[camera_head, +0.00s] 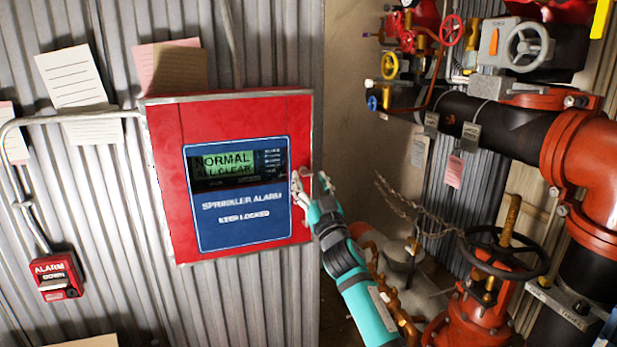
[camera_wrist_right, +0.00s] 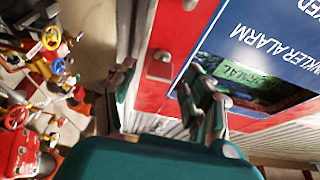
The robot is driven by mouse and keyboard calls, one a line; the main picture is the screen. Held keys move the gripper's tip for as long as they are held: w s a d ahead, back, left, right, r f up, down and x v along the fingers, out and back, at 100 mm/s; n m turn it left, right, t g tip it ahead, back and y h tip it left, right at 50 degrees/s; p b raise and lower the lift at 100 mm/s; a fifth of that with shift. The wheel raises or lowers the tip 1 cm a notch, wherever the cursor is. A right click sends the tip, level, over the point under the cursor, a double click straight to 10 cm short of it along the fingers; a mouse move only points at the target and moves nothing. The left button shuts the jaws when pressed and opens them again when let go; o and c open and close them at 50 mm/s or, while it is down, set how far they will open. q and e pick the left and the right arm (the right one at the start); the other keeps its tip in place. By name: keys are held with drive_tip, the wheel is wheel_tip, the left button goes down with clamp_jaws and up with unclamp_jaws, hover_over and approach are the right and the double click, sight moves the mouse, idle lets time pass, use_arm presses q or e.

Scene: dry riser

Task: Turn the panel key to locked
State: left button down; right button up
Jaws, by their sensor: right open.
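The red alarm panel (camera_head: 165,180) hangs on the corrugated wall, with a blue face (camera_head: 240,232) reading "SPRINKLER ALARM KEEP LOCKED". Its green display (camera_head: 222,163) reads "NORMAL ALL CLEAR". My right gripper (camera_head: 311,186) is at the panel's right edge, fingers spread. In the right wrist view the open fingers (camera_wrist_right: 163,92) lie on either side of a small grey metal fitting (camera_wrist_right: 160,66) on the red front (camera_wrist_right: 172,30), apparently the key lock. I cannot tell the key's angle. Contact with it is not visible. My left gripper is not in view.
A red alarm box (camera_head: 57,277) and paper notes (camera_head: 72,78) are on the wall at left. Right of the panel are pipes (camera_head: 500,125), a black handwheel (camera_head: 503,252) and small coloured valves (camera_head: 390,66). The wall below the panel is clear.

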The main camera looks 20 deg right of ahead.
drive_tip(key=shift+w+a+r, duration=0.1)
drive_tip(key=shift+w+r, duration=0.15)
drive_tip(key=shift+w, duration=0.35)
clamp_jaws()
